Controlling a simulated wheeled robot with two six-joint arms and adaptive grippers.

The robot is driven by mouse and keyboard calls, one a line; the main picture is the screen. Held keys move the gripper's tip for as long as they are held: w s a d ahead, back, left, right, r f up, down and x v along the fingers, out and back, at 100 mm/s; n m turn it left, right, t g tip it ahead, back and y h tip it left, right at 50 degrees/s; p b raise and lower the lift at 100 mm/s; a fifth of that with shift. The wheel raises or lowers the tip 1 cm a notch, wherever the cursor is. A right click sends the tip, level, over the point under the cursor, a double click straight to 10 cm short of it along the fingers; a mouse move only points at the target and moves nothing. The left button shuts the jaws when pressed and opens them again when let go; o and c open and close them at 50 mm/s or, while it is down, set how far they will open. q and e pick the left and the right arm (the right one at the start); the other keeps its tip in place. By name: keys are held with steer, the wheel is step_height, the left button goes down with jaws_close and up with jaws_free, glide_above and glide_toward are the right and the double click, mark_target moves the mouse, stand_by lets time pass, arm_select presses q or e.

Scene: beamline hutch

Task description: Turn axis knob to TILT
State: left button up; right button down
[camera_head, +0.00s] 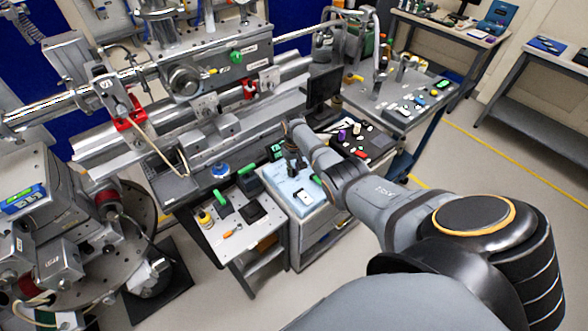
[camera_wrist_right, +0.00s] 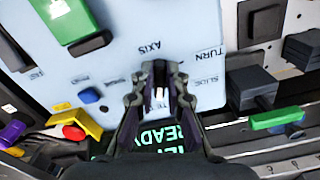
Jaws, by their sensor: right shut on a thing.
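My right gripper (camera_head: 292,165) reaches down over a light blue control panel (camera_head: 302,197) in the head view. In the right wrist view, my right gripper (camera_wrist_right: 160,92) is shut on the axis knob, which is mostly hidden between the fingers. The light blue panel (camera_wrist_right: 110,60) appears upside down there, with the words AXIS, TURN and SLIDE printed around the fingers. Another label below is partly covered, so the knob's setting cannot be read. My left gripper is not in view.
A green READY display (camera_wrist_right: 165,137) lies just behind the fingers. A green-topped block (camera_wrist_right: 68,18), a blue button (camera_wrist_right: 89,95) and a yellow part (camera_wrist_right: 82,121) stand nearby. A white side table (camera_head: 232,238) with small items adjoins the panel. Grey floor is free in front.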

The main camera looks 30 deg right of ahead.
mark_target(294, 171)
steer(key=shift+w, duration=0.1)
steer(key=c, duration=1.4)
jaws_free()
steer(key=shift+o, duration=0.2)
step_height(294, 171, up, 12)
